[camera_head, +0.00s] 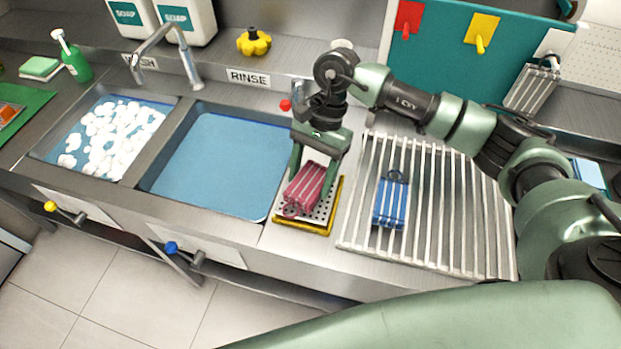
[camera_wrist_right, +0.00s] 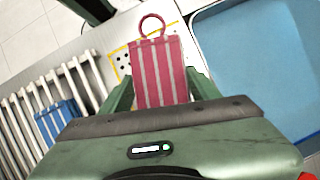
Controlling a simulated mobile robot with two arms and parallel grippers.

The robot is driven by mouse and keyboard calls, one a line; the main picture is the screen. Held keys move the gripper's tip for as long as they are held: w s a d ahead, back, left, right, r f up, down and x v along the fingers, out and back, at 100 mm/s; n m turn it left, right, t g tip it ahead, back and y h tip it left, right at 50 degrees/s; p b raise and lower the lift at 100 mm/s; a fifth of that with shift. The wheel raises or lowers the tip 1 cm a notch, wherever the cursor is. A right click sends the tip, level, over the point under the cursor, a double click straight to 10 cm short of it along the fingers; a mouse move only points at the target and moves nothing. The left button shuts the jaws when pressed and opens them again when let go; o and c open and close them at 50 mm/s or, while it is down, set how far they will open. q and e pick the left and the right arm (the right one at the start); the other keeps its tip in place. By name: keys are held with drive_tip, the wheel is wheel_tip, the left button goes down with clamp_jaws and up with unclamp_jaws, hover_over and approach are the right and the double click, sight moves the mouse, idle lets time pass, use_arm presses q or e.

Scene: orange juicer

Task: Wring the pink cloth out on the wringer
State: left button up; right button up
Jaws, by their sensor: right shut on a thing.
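The pink cloth (camera_head: 305,188) has pale stripes and a loop at one end. It is at the wringer (camera_head: 318,228), a perforated metal plate with a yellow frame, between the rinse basin and the drying rack. My right gripper (camera_head: 310,180) is shut on the pink cloth from above. In the right wrist view the cloth (camera_wrist_right: 160,72) lies between the two green fingers, its loop pointing away, over the wringer (camera_wrist_right: 122,62). I cannot tell whether the cloth touches the plate. My left gripper is not in view.
The rinse basin (camera_head: 222,160) of blue water lies left of the wringer, with the foamy wash basin (camera_head: 80,155) beyond. The metal rack (camera_head: 450,215) on the right holds a blue cloth (camera_head: 391,200). A faucet (camera_head: 190,70) stands behind the basins.

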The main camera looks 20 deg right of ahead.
sight(305, 187)
drive_tip(key=shift+r+p, duration=0.5)
drive_tip(key=shift+r, duration=1.9)
